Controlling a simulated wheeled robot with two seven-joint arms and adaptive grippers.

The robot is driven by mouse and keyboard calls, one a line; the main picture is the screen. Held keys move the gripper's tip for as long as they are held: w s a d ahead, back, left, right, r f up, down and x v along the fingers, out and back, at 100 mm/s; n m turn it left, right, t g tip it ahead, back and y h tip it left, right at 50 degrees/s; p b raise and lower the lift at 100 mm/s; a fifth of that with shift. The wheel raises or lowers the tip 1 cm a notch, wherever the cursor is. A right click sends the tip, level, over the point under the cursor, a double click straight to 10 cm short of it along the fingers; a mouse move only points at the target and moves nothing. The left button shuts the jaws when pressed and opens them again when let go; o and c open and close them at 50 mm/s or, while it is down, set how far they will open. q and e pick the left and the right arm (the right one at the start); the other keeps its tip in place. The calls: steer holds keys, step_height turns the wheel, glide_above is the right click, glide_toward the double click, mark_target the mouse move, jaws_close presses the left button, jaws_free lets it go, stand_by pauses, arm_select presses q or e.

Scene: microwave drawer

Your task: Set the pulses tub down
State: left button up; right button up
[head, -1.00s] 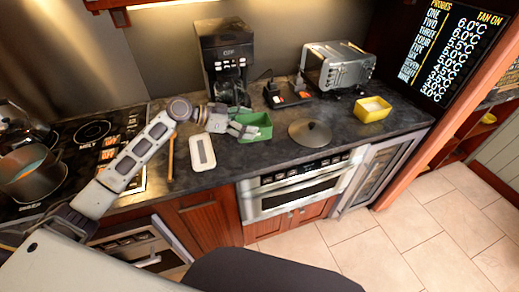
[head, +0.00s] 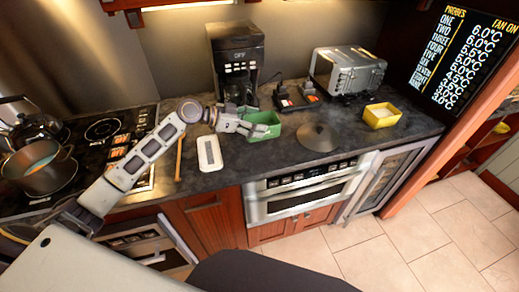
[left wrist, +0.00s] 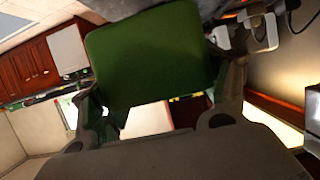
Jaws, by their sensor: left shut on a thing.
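The green tub (head: 265,131), which I take to be the pulses tub, is at the middle of the counter, just in front of the coffee machine. My left gripper (head: 247,128) reaches it from the left and is shut on its wall. In the left wrist view the green tub (left wrist: 150,55) fills the space between the fingers (left wrist: 165,105). I cannot tell whether its base touches the counter or is slightly above it. The tub's contents are not visible. My right gripper is not in view.
A white dish (head: 209,153) lies left of the tub, beside a wooden utensil (head: 179,158). A round dark lid (head: 318,137) lies to the right, with a yellow tub (head: 382,115) beyond. The coffee machine (head: 236,55) and toaster (head: 347,70) stand behind. Bare counter shows before the tub.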

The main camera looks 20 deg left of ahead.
arm_select(q)
steer(key=shift+f+p, duration=0.35)
steer(key=shift+f, duration=2.65)
steer(key=shift+f, duration=1.9)
steer(key=shift+f, duration=0.15)
steer(key=o, duration=1.4)
steer(key=shift+r+p, duration=0.2)
steer(key=shift+p, duration=0.1)
